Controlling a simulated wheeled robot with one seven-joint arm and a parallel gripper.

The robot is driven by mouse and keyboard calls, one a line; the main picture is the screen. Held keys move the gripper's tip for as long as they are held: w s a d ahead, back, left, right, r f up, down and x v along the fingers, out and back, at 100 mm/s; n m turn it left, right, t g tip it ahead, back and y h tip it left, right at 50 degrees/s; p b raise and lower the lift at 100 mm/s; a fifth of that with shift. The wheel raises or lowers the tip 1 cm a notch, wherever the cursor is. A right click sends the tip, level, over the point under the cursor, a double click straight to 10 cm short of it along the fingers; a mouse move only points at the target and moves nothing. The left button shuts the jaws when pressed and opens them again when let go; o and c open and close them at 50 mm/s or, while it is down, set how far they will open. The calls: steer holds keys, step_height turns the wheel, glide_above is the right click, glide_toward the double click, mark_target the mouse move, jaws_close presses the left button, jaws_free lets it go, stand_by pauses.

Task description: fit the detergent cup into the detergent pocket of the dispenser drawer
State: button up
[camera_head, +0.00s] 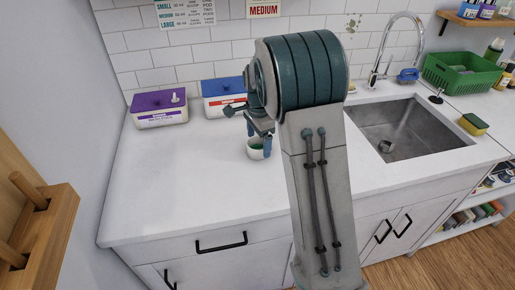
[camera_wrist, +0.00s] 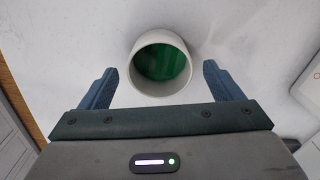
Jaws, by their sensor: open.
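The detergent cup (camera_head: 255,150) is a small white cup with green inside. It stands upright on the white counter in the head view, just below my gripper (camera_head: 261,134). In the wrist view the cup (camera_wrist: 160,63) lies between and slightly beyond the two blue fingers of my gripper (camera_wrist: 158,85), with a gap on each side. My gripper is open and not holding it. The dispenser drawer and its detergent pocket are not clearly visible in either view.
A purple-lidded tub (camera_head: 160,110) and a blue-lidded tub (camera_head: 222,98) stand at the back wall. A sink (camera_head: 408,128) with a tap (camera_head: 383,62), a sponge (camera_head: 473,124) and a green basket (camera_head: 462,72) are at right. The counter's left front (camera_head: 170,190) is clear.

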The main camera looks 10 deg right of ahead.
steer(key=c, duration=1.2)
steer(key=shift+o, duration=0.2)
steer(key=shift+r, duration=0.1)
steer(key=shift+r, duration=1)
step_height(320, 180, up, 2)
steer(key=s+d+r+b, duration=0.1)
steer(key=s+d+r, duration=0.1)
steer(key=d, duration=0.3)
steer(key=s+d+r, duration=0.1)
steer(key=d+r, duration=0.3)
steer(key=d, duration=0.2)
steer(key=shift+s+r+b, duration=0.3)
steer(key=shift+s+b, duration=0.1)
